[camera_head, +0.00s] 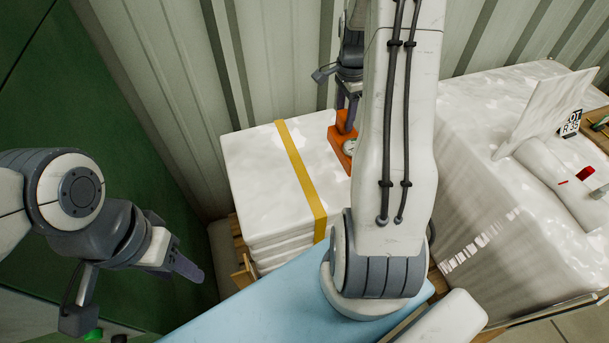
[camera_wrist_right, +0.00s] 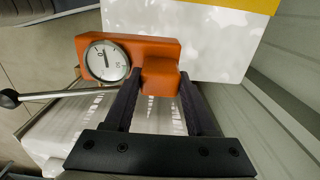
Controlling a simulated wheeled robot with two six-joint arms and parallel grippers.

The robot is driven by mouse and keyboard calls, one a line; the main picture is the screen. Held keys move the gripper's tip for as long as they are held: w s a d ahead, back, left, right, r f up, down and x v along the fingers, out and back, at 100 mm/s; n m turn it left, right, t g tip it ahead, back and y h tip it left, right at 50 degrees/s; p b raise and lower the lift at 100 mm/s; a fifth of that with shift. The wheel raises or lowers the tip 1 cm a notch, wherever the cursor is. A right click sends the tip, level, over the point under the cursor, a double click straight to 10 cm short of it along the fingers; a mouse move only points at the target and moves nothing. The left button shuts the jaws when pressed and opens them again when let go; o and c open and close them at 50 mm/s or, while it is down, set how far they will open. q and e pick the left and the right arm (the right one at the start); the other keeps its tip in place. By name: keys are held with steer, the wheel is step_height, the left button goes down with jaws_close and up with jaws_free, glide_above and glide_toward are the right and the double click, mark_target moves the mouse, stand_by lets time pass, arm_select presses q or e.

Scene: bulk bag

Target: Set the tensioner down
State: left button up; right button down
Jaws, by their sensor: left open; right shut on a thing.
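The orange tensioner (camera_head: 335,148) is at the right edge of the white bag stack (camera_head: 252,165), partly hidden behind my right arm. In the right wrist view the tensioner (camera_wrist_right: 140,47) shows a round white dial and a metal lever with a dark knob. My right gripper (camera_head: 347,100) points down and is shut on the tensioner's orange grip block, which also shows between the fingers in the wrist view (camera_wrist_right: 160,78). I cannot tell whether the tensioner touches the stack. My left gripper (camera_head: 132,290) is open and empty, low at the left, away from the stack.
A yellow strap (camera_head: 301,178) runs over the stack. A light blue surface (camera_head: 255,305) lies in front. A larger wrapped white load (camera_head: 490,130) with a label panel (camera_head: 545,112) stands to the right. A corrugated wall (camera_head: 275,55) is close behind; a green panel (camera_head: 75,110) is left.

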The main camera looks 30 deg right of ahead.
mark_target(338, 141)
steer(key=s+a, duration=0.3)
steer(key=shift+a, duration=0.2)
steer(key=shift+w+a+f, duration=0.1)
steer(key=shift+a+f, duration=0.05)
steer(key=shift+a, duration=0.1)
steer(key=w+a+f+p, duration=0.2)
steer(key=w+a+f, duration=0.4)
steer(key=w+f, duration=0.3)
steer(key=shift+w+f+p, duration=0.15)
steer(key=shift+f+p, duration=0.15)
steer(key=shift+f, duration=0.6)
steer(key=shift+a+f, duration=0.1)
steer(key=shift+f, duration=0.05)
steer(key=shift+c, duration=1.1)
jaws_free()
